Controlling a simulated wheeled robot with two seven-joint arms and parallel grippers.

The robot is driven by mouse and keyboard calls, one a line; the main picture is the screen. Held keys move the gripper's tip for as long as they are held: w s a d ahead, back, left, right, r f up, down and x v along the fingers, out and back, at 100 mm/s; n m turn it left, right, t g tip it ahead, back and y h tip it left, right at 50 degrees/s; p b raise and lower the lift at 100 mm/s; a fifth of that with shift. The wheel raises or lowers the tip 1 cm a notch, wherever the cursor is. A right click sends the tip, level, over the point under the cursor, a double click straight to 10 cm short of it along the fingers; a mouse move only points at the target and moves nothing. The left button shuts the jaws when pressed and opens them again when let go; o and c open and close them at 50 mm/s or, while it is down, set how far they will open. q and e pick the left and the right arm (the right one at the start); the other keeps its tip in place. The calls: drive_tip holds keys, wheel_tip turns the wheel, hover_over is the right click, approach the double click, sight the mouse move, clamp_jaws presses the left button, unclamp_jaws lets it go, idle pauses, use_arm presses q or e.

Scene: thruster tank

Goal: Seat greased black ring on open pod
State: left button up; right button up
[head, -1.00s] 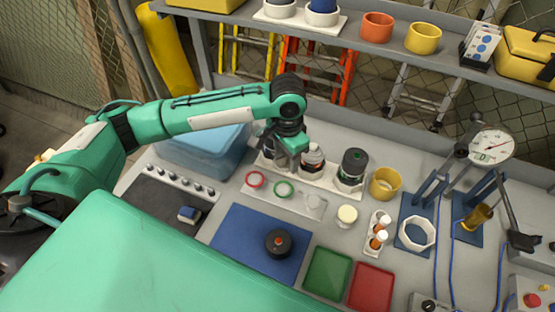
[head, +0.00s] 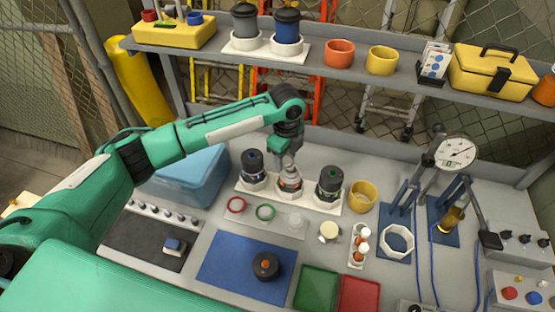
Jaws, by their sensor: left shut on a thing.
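My left gripper (head: 289,166) points down right over the open middle pod (head: 289,186), which stands upright in the white tray (head: 327,207) between two dark-topped pods. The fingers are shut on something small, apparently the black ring. The ring itself is too small and hidden to make out, and I cannot tell whether it touches the pod. A black cap with a red centre (head: 265,265) lies on the blue mat (head: 222,268). My right gripper is out of view.
The left pod (head: 253,171) and right pod (head: 329,184) stand close on both sides of the gripper. A cream-topped jar (head: 329,232), a yellow cup (head: 362,196) and a white octagonal ring (head: 397,241) are to the right. A blue bin (head: 190,176) stands below my left forearm.

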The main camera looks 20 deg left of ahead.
sight(292, 168)
use_arm(q)
drive_tip(key=w+m, duration=0.1)
drive_tip(key=m, duration=0.1)
drive_tip(key=w+d+m, duration=0.1)
drive_tip(key=m, duration=0.1)
drive_tip(key=shift+w+d+p, duration=0.1)
drive_tip(key=shift+d+p, duration=0.1)
drive_tip(key=shift+p, duration=0.15)
drive_tip(key=shift+w+f+m, duration=0.1)
drive_tip(key=shift+w+m, duration=0.05)
drive_tip(key=shift+m, duration=0.15)
wheel_tip(292, 168, down, 4)
drive_tip(key=b, duration=0.4)
drive_tip(key=shift+f, duration=1.35)
idle(1.0)
drive_tip(key=o, duration=1)
drive_tip(key=shift+r, duration=0.15)
